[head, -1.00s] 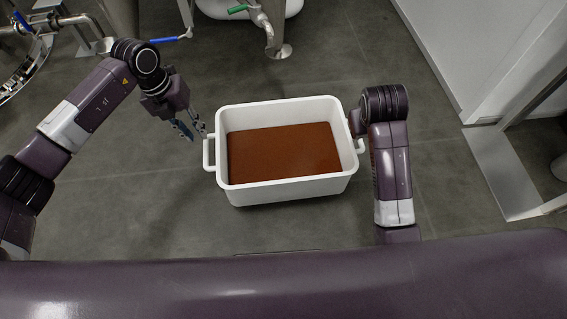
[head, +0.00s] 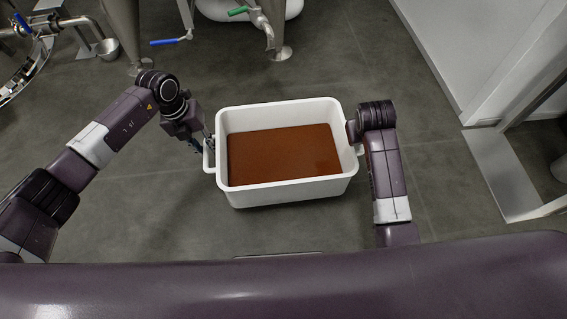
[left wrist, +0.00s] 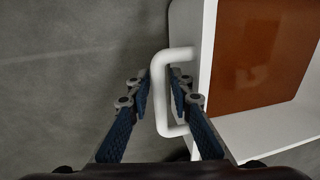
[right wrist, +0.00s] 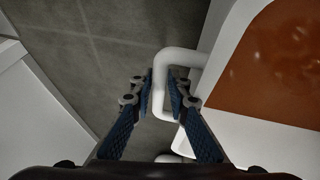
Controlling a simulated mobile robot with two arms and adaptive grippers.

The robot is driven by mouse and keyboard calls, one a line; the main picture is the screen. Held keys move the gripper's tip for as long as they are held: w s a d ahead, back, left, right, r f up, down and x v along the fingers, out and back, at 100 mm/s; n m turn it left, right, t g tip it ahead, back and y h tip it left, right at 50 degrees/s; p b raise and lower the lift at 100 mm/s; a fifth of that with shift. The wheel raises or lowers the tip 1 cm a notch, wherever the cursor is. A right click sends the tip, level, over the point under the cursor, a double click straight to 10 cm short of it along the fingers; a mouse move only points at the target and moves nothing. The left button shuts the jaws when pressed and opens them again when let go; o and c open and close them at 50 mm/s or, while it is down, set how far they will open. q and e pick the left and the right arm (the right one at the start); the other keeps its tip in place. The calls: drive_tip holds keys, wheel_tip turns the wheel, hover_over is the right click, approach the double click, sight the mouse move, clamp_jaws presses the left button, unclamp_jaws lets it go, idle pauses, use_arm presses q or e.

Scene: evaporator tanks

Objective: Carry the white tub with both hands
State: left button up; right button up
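The white tub (head: 290,188) stands upright on the floor, holding a brown-red filling (head: 280,152). My left gripper (head: 203,143) is at its left handle. In the left wrist view the gripper (left wrist: 161,80) has one finger on each side of the white handle bar (left wrist: 161,110), with narrow gaps. My right gripper is mostly hidden behind its own arm in the head view, at the tub's right side. In the right wrist view this gripper (right wrist: 160,80) straddles the right handle (right wrist: 180,55), also with little clearance. Neither gripper is clearly clamped.
A white wall (head: 445,50) and a metal threshold (head: 500,175) are at right. Floor around the tub is clear.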

use_arm(q)
clamp_jaws()
use_arm(e)
clamp_jaws()
use_arm(q)
drive_tip(key=shift+w+r, duration=0.15)
drive_tip(key=shift+r, duration=0.05)
use_arm(e)
drive_tip(key=shift+w+r, duration=0.15)
drive_tip(key=shift+r, duration=0.05)
